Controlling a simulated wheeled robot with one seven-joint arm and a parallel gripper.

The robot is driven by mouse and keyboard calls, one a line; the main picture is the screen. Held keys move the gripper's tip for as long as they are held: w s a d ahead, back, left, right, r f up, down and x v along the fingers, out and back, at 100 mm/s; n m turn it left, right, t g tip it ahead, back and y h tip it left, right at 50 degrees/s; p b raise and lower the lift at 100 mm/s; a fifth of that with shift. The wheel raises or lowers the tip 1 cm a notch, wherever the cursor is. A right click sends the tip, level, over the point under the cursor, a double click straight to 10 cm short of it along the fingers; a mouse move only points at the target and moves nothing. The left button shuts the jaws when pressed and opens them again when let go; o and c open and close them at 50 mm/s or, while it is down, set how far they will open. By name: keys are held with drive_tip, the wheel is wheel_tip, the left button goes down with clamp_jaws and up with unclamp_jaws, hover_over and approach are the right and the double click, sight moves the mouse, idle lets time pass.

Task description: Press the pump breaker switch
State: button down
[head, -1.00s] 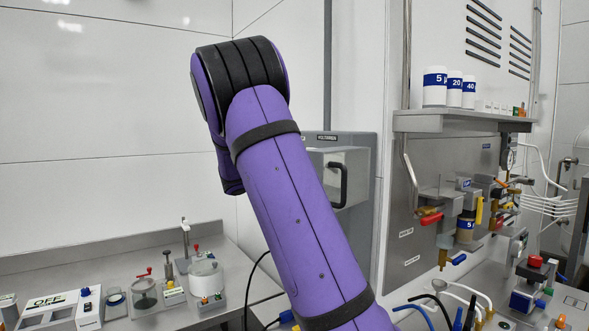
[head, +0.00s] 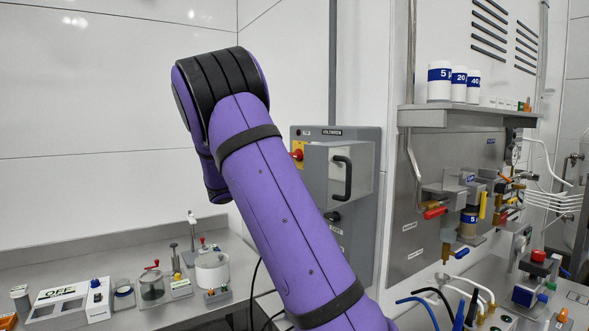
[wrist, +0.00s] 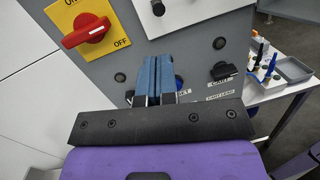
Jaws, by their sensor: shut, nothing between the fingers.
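A grey electrical cabinet (head: 360,200) stands on the wall behind my purple arm. The wrist view shows its panel (wrist: 120,55) close up. My gripper (wrist: 166,60) is shut and empty, its blue fingers pointing at the panel. A black switch (wrist: 223,70) with a partly readable "CART" label sits right of the fingers; it also shows in the head view (head: 332,217). A red rotary switch (wrist: 86,31) on a yellow plate with "OFF" is at upper left. I cannot read which switch is the pump breaker.
A black handle (head: 343,178) sticks out from the cabinet front. A shelf (head: 465,116) with white bottles and a steel valve panel (head: 425,215) are at right.

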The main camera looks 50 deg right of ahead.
drive_tip(key=v, duration=0.6)
drive_tip(key=shift+a+f, duration=0.15)
drive_tip(key=shift+a, duration=0.1)
drive_tip(key=shift+w, duration=0.15)
